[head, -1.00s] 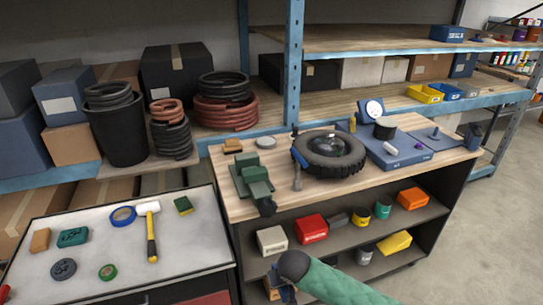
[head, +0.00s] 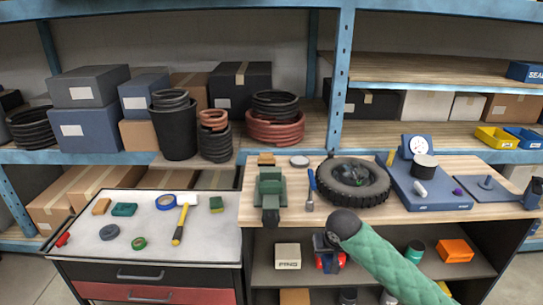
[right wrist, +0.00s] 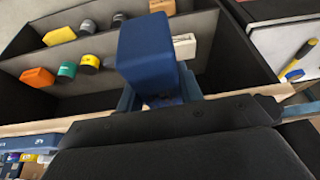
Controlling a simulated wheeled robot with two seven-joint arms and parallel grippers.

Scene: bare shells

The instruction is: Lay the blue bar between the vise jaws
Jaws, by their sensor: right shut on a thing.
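The green vise (head: 270,188) stands near the left front of the wooden workbench top in the head view. The gap between its jaws is too small to make out. My right gripper (head: 322,243) is in front of the bench's open shelf, to the right of and lower in the picture than the vise. It is partly hidden by my own wrist. In the right wrist view the blue bar (right wrist: 150,48) stands out from between the fingers, its near end large in the picture. My right gripper is shut on it. My left gripper is not in view.
A tire (head: 352,184) lies on the bench right of the vise, with a blue-handled tool (head: 310,188) between them. A blue scale (head: 428,190) is farther right. A grey-topped cabinet (head: 120,240) with a mallet (head: 182,220) stands left.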

